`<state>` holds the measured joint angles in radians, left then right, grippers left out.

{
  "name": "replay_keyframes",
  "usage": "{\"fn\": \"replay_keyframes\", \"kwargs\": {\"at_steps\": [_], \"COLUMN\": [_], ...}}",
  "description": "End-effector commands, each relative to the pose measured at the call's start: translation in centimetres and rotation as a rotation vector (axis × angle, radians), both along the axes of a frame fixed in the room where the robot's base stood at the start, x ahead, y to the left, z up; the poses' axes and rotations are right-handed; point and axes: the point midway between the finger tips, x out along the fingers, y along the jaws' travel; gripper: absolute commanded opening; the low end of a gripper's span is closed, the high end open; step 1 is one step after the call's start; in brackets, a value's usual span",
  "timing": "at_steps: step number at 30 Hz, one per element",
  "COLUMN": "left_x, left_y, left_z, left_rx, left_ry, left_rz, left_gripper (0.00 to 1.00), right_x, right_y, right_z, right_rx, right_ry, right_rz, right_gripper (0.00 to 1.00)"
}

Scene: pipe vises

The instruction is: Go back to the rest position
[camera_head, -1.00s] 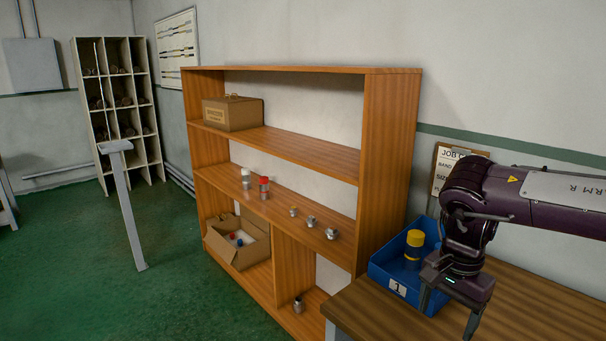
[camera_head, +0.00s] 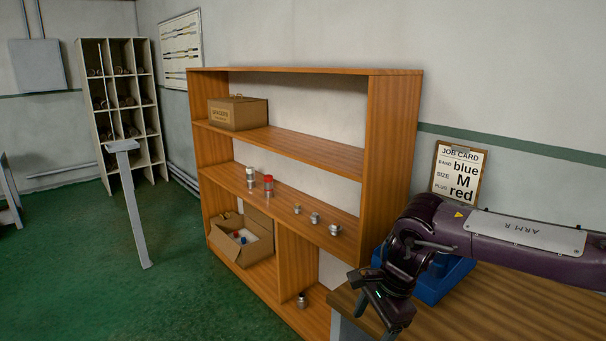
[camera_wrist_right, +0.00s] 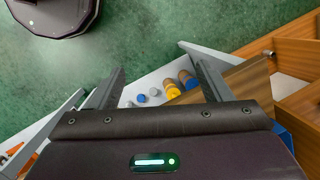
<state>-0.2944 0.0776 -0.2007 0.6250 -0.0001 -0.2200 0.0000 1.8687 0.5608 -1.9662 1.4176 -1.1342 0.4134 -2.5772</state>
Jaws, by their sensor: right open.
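My right gripper (camera_head: 376,320) hangs at the lower right of the head view, beside the table's left end and in front of the blue bin. In the right wrist view its two fingers (camera_wrist_right: 158,68) stand wide apart with nothing between them in their grip. Below them are a pale tray (camera_wrist_right: 143,86) and the green floor. My left gripper is in neither view.
The wooden shelf (camera_head: 382,150) stands left of the wooden table (camera_head: 500,310). The blue bin (camera_head: 447,280) is mostly hidden behind my arm. The job card (camera_head: 462,175) reads blue, M, red. Green floor (camera_head: 80,280) is open at left.

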Motion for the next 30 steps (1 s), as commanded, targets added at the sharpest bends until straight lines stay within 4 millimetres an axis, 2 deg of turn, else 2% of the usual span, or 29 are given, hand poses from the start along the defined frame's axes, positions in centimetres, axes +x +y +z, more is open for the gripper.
{"fn": "replay_keyframes", "kwargs": {"at_steps": [1, 5, 9, 12, 15, 17, 19, 23, 24, 28, 29, 30], "left_x": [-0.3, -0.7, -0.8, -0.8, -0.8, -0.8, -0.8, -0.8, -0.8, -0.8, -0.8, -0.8], "left_y": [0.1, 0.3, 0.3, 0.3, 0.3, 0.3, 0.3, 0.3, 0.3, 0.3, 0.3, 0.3], "left_z": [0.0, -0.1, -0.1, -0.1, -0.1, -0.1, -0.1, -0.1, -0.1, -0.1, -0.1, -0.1], "left_rx": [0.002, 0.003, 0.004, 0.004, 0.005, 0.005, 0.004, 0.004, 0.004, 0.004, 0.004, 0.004], "left_ry": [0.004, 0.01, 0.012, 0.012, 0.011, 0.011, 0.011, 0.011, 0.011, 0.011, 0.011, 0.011], "left_rz": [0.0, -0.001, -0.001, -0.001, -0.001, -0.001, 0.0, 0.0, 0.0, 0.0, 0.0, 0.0], "left_gripper": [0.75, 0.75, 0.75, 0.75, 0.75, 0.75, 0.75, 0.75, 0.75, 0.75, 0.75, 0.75], "right_x": [0.1, 1.0, 1.9, 2.6, 3.3, 3.6, 3.8, 2.7, 1.8, -2.3, -3.5, -5.2], "right_y": [1.8, 7.6, 13.6, 16.6, 18.1, 18.4, 17.9, 15.3, 14.1, 9.8, 8.8, 7.5], "right_z": [-1.4, -4.3, -7.7, -10.1, -13.1, -15.3, -18.4, -25.8, -28.5, -36.4, -38.1, -40.3], "right_rx": [0.046, 0.216, 0.437, 0.583, 0.713, 0.78, 0.846, 0.933, 0.95, 0.981, -0.933, -0.864], "right_ry": [0.02, 0.09, 0.243, 0.392, 0.568, 0.683, 0.824, 1.087, 1.166, 1.356, -1.318, -1.251], "right_rz": [-0.048, -0.252, -0.576, -0.84, -1.135, -1.325, -1.56, -2.031, -2.188, -2.64, 2.601, 2.516], "right_gripper": [0.72, 0.72, 0.72, 0.72, 0.72, 0.72, 0.72, 0.72, 0.72, 0.72, 0.72, 0.72]}}
